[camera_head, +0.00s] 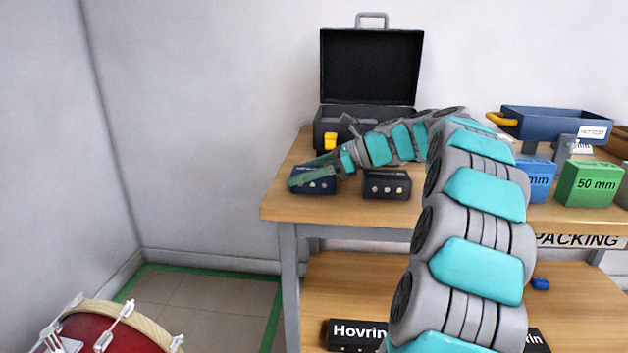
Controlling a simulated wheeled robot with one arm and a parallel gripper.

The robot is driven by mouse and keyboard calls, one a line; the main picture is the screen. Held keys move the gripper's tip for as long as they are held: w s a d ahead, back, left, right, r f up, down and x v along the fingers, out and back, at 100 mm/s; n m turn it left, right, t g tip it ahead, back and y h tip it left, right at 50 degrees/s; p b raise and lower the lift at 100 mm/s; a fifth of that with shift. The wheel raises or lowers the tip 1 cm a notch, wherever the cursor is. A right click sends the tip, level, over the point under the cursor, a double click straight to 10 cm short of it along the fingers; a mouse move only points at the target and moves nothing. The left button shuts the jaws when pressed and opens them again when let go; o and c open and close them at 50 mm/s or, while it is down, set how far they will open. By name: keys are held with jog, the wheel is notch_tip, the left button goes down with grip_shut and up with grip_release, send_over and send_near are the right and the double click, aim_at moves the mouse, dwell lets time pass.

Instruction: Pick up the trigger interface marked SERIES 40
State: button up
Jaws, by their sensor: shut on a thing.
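A small dark blue box with round knobs or sockets on its front (314,188) is at the left end of the wooden bench top. My gripper (306,175) reaches over it from the right and is shut on it. The fingers cover part of its top. The box looks level and at or just above the bench; I cannot tell if it touches. A similar darker box (386,185) stands just to its right, apart from the gripper. No SERIES marking is readable on either box.
An open black case (369,65) stands behind my arm. A blue bin (555,124), a green 50 mm box (590,184) and a blue box (540,179) are on the right. A lower shelf (340,285) holds dark boxes. A red drum (100,335) is on the floor at left.

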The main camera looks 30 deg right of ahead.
grip_shut()
